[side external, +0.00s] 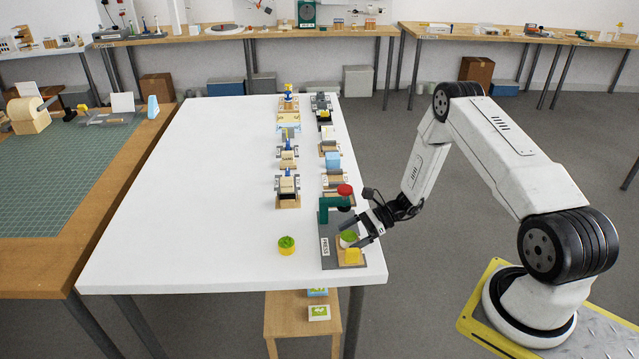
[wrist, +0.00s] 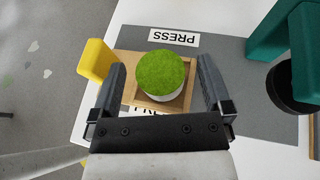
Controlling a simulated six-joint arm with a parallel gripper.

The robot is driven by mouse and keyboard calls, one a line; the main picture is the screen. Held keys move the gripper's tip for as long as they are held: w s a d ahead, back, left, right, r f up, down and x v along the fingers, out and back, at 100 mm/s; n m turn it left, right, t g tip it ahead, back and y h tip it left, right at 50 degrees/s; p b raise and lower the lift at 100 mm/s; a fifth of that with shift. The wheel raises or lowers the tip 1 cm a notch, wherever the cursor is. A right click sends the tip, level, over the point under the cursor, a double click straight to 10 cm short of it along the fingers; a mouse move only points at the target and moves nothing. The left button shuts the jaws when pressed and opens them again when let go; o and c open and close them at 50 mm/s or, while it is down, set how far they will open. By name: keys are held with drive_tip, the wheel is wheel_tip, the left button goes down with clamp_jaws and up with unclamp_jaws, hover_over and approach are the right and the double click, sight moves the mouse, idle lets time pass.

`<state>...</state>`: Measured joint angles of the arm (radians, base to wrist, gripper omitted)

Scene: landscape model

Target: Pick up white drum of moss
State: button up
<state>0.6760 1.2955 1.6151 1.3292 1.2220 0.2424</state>
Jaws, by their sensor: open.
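The white drum of moss (wrist: 165,78) has a round green top and a white side, and it sits in a square wooden holder (wrist: 126,66). It also shows in the side external view (side external: 348,239), partly behind a finger. My gripper (wrist: 161,66) is open, with one finger on each side of the drum. It also shows in the side external view (side external: 352,230), coming in from the right. Gaps show between the fingers and the drum in the wrist view. A yellow drum with a green moss top (side external: 287,246) stands apart to the left on the white table (side external: 200,210).
A green press with a red knob (side external: 344,190) stands just behind the holder on a grey base marked PRESS; its teal frame is at the right in the wrist view (wrist: 272,32). A yellow block (wrist: 95,60) is beside the left finger. The table's left half is clear.

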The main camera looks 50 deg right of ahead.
drive_tip(key=shift+w+a+f, duration=0.2)
drive_tip(key=shift+a, duration=0.2)
clamp_jaws()
idle(0.4)
drive_tip(key=shift+r, duration=0.15)
drive_tip(key=shift+r, duration=0.75)
drive_tip(key=s+a+r, duration=0.3)
drive_tip(key=s+r, duration=0.8)
drive_tip(key=s, duration=0.2)
drive_tip(key=shift+s+r, duration=0.15)
drive_tip(key=shift+s, duration=0.2)
drive_tip(key=shift+w, duration=0.1)
